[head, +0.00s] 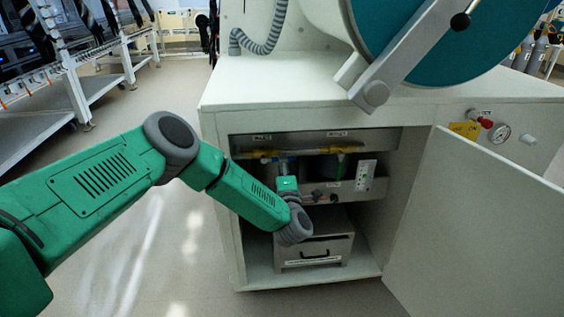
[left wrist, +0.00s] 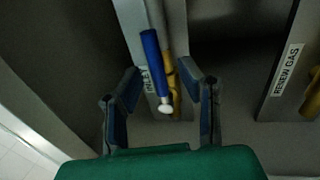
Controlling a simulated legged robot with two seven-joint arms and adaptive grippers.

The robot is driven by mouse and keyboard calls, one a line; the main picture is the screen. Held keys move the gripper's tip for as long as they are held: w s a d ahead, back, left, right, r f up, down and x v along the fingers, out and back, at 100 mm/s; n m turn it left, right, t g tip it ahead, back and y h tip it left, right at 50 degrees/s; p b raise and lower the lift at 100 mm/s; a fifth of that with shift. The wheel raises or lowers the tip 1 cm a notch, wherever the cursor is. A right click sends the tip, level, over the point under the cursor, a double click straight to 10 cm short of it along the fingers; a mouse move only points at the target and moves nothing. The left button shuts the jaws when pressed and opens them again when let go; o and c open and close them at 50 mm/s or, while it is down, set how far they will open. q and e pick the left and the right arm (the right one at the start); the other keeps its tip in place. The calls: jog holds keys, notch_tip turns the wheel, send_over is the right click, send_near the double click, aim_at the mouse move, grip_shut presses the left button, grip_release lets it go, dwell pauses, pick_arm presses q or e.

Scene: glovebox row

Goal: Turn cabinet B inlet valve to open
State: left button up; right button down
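The inlet valve handle (left wrist: 152,62) is a blue lever with a white tip, beside a label reading INLET (left wrist: 149,80), of which part is covered. A yellow pipe (left wrist: 172,90) runs behind it. In the left wrist view my left gripper (left wrist: 163,78) is open, with one finger on each side of the handle's lower end and gaps visible between. In the head view my left arm reaches into the open cabinet, and the left gripper (head: 286,167) is up near the yellow pipe (head: 290,153). The handle is not clear there. My right gripper is not in view.
The cabinet door (head: 480,230) stands open on the right. A metal box (head: 315,250) with a handle sits on the cabinet floor below my wrist. An outlet panel (head: 365,176) is right of the gripper.

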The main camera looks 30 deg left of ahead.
pick_arm(q)
jog(key=v, duration=1)
jog(key=shift+w+f, duration=0.1)
jog(key=shift+f, duration=0.05)
